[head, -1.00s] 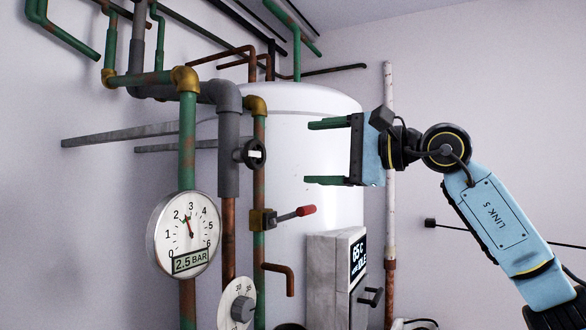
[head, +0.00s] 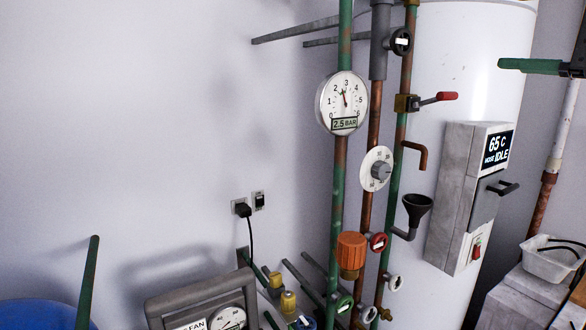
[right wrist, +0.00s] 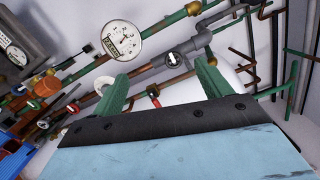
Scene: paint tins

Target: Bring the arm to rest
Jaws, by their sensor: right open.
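My right gripper (right wrist: 163,70) is open in the right wrist view, with its two green fingers apart and nothing between them. In the head view only one green finger (head: 528,66) of it shows at the upper right edge, in front of the white tank (head: 455,60). The rest of the right arm is outside the head view. My left gripper is not seen in either view.
A round pressure gauge (head: 342,102) reading 2.5 BAR, a dial (head: 377,168), a red-handled valve lever (head: 438,97) and a grey control box (head: 465,195) reading 65 C, IDLE stand around the tank. A black funnel (head: 415,208) projects between. Bare wall (head: 150,120) fills the left.

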